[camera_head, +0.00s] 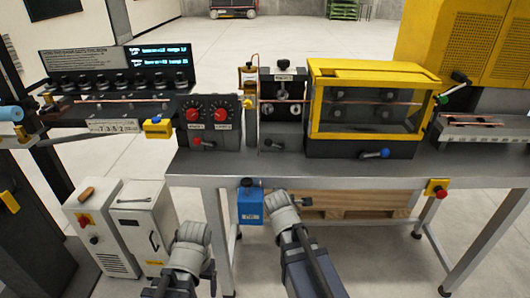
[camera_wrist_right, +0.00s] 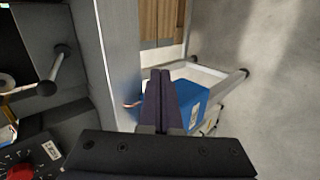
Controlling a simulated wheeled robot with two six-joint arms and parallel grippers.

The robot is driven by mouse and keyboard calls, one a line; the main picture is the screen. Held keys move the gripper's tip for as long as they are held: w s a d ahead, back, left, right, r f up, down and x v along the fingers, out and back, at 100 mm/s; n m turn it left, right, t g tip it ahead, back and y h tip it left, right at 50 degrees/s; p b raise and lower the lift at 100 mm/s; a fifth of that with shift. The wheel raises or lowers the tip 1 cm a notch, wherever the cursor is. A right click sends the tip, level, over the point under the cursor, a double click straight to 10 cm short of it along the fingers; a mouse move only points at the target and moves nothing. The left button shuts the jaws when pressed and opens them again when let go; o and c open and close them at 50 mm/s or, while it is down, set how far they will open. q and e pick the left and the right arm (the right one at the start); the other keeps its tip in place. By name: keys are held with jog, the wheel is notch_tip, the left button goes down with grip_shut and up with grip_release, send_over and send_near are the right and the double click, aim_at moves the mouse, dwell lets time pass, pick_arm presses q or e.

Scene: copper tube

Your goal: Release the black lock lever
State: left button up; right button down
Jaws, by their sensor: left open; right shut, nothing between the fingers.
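The black lock lever (camera_head: 272,146) sits low on the front of the dark roller station in the middle of the bench. In the right wrist view the lever (camera_wrist_right: 54,68) shows at the left as a dark bar with a round knob. My right gripper (camera_wrist_right: 161,88) is shut and empty, its two dark fingers together in front of a blue box. It is apart from the lever. In the head view my right arm is low at the bench's front edge. My left gripper (camera_head: 184,280) is open at the bottom of the head view, away from the lever; its fingers show only partly.
The blue box (camera_head: 250,206) is at the bench's front edge beside my right arm. The bench's front strip (camera_head: 320,171) is clear.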

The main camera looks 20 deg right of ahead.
aim_at(274, 145)
jog(key=w+r+n+t, duration=0.1)
jog(key=r+n, duration=0.1)
jog(key=w+r+n+t, duration=0.1)
jog(key=w+r+n, duration=0.1)
jog(key=n, duration=0.1)
jog(key=shift+w+r+t, duration=0.15)
jog(key=shift+w+t, duration=0.1)
jog(key=shift+t, duration=0.15)
jog(key=w+a+r+n+t, duration=0.2)
jog(key=w+r+n+t, duration=0.1)
jog(key=r+n, duration=0.3)
jog(key=n, duration=0.2)
jog(key=shift+r+n+t+y, duration=0.15)
jog(key=shift+n+t+y, duration=0.25)
jog(key=shift+w+a, duration=0.1)
jog(key=b+x, duration=0.2)
jog(key=x, duration=0.8)
